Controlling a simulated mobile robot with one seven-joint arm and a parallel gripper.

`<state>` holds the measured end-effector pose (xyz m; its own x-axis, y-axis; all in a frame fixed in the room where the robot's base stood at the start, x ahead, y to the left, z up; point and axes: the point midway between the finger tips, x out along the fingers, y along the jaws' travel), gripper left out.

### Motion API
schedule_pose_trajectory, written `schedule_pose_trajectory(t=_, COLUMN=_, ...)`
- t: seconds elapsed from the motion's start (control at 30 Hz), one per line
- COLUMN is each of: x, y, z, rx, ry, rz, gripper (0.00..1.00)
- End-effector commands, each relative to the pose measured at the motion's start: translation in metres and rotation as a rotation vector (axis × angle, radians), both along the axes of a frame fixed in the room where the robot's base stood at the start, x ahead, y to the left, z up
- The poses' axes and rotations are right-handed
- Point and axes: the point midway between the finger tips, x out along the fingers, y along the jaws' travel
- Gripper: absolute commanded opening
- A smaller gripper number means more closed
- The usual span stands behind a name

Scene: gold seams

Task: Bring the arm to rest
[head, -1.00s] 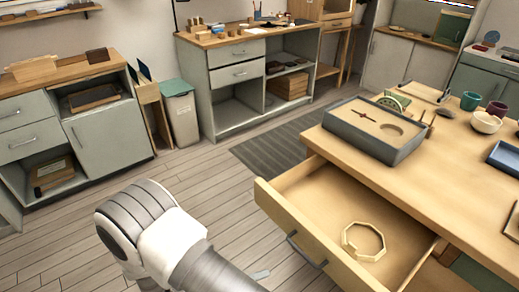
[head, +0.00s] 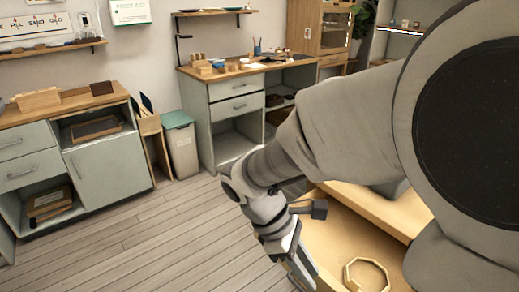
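My arm reaches in from the right and fills much of the right side of the head view. Its far end, with my gripper (head: 287,243), points down over the near left edge of the open wooden drawer (head: 335,243). The fingertips are not clear, so I cannot tell whether they are apart or together, or whether they touch the drawer front. A pale wooden ring-like frame (head: 381,267) lies in the drawer, to the right of my gripper and apart from it. My arm hides most of the worktable and the things on it.
A grey-green cabinet (head: 110,160) stands at the left. A bin with a green lid (head: 181,145) is beside it. A workbench (head: 228,118) with small wooden blocks on top stands at the back. The plank floor (head: 150,240) at the lower left is clear.

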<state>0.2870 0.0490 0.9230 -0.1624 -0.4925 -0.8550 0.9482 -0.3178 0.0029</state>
Motion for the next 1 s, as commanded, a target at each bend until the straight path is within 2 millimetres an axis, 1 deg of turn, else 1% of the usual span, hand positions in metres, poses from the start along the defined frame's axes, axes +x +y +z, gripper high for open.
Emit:
schedule_pose_trajectory(t=0.03, x=-0.002, y=-0.006, z=0.010, rx=0.042, ry=-0.063, rz=-0.074, gripper=0.27)
schedule_pose_trajectory(t=0.1, x=-0.006, y=-0.011, z=0.020, rx=0.096, ry=-0.141, rz=-0.172, gripper=0.27)
schedule_pose_trajectory(t=0.6, x=-0.030, y=-0.041, z=0.087, rx=0.477, ry=-0.683, rz=-0.863, gripper=0.27)
schedule_pose_trajectory(t=0.87, x=-0.041, y=-0.050, z=0.113, rx=0.647, ry=-0.899, rz=-1.127, gripper=0.27)
schedule_pose_trajectory(t=0.9, x=-0.041, y=-0.050, z=0.128, rx=0.653, ry=-0.904, rz=-1.139, gripper=0.27)
schedule_pose_trajectory(t=1.0, x=-0.040, y=-0.050, z=0.151, rx=0.648, ry=-0.895, rz=-1.132, gripper=0.27)
